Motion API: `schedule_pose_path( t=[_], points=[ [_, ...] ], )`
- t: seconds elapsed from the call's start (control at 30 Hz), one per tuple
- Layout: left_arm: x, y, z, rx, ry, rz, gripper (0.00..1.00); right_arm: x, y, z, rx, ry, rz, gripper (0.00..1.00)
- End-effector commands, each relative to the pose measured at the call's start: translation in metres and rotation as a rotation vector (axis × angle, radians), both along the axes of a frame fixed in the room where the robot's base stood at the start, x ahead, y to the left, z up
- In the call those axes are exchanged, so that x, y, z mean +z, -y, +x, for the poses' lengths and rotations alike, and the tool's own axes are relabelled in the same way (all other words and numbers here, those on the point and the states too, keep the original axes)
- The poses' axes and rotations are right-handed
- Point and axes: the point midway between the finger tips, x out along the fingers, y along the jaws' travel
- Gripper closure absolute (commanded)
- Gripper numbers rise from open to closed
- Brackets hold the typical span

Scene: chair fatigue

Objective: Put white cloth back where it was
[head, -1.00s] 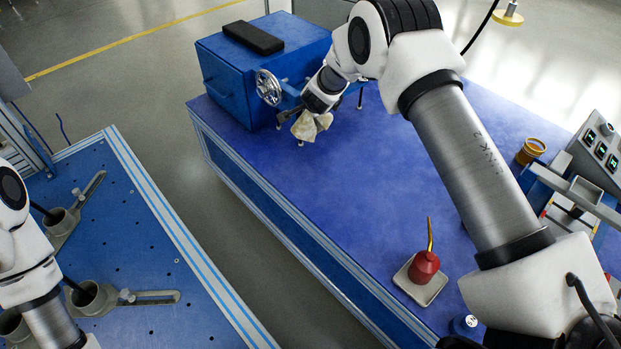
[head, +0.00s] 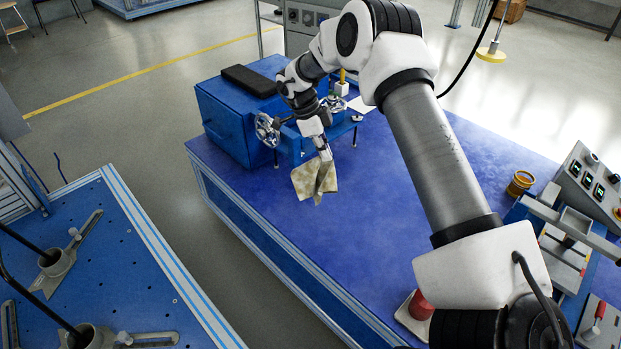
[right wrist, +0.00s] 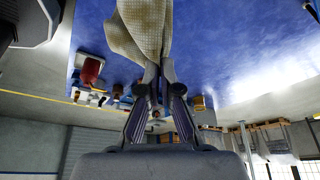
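The white cloth (head: 315,180) is cream-coloured and hangs in loose folds in the head view. My right gripper (head: 325,151) is shut on its upper edge. The cloth hangs over the blue table (head: 240,192), near its left edge and in front of the blue vise-like machine with handwheels. In the right wrist view the cloth (right wrist: 143,30) hangs from between the closed fingertips (right wrist: 152,68). Whether its lower corner touches the table is hard to tell. My left gripper is not in view.
The blue machine (head: 225,115) carries a black block (head: 250,80). A red oil can (head: 421,305) on a pale tray is partly hidden by my right arm. A brown-yellow cup (head: 520,183) and control panel (head: 590,178) are at right. The table's middle is clear.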

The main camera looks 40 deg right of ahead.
Motion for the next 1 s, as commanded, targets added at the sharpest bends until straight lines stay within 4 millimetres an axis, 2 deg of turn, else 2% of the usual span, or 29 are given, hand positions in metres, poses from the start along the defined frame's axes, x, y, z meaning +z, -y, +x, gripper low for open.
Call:
schedule_pose_path(
  t=[0.07, 0.17, 0.43, 0.57, 1.0],
  points=[
    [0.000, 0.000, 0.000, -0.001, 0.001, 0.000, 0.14, 0.002, 0.003, -0.001, -0.008, 0.007, 0.005, 1.00],
    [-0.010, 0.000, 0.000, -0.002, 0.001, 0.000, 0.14, -0.009, 0.003, 0.000, -0.006, 0.008, 0.003, 1.00],
    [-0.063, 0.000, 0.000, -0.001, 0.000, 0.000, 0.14, -0.072, 0.003, 0.000, -0.005, 0.008, 0.002, 1.00],
    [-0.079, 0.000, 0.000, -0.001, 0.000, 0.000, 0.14, -0.094, 0.003, 0.000, -0.005, 0.008, 0.001, 1.00],
    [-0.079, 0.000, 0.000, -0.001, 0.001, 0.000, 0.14, -0.095, 0.003, 0.000, -0.004, 0.009, 0.000, 1.00]
  ],
)
